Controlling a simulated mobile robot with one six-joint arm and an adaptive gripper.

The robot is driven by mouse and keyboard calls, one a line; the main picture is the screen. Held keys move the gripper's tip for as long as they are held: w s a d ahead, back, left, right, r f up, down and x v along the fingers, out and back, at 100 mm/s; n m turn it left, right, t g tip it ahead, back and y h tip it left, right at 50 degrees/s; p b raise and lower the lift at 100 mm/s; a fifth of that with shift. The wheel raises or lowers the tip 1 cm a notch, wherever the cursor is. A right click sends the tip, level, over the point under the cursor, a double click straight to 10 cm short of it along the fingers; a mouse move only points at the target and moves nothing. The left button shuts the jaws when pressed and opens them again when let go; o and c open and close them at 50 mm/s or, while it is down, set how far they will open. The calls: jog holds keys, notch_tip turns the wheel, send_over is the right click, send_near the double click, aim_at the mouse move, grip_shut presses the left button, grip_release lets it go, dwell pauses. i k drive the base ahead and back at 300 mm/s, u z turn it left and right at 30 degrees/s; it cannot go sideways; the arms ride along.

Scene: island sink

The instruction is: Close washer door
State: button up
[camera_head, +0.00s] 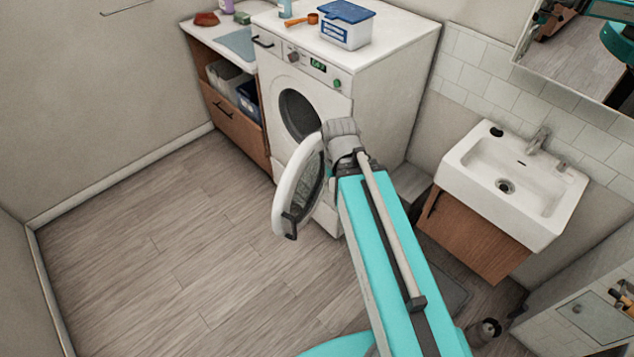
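The white washer (385,85) stands at the back centre. Its round door (284,192) is open, swung well out from the front, with its glass and dark handle visible. The dark round drum opening (297,114) shows behind it. My teal arm reaches up from the bottom right, and its grey joint is close to the right side of the door in the picture. I cannot tell whether they touch. The joint and arm cover the door's hinge side and part of the washer's front. I cannot make out my gripper's fingers.
A wooden cabinet (237,128) with bins stands left of the washer. A blue-lidded box (346,27) and an orange scoop (303,20) are on top of the washer. A sink (515,182) is at right. The wooden floor (150,255) at left is clear.

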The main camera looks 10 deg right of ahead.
aim_at(284, 225)
jog(key=z, duration=0.05)
jog(key=i, duration=0.95)
jog(key=u, duration=0.1)
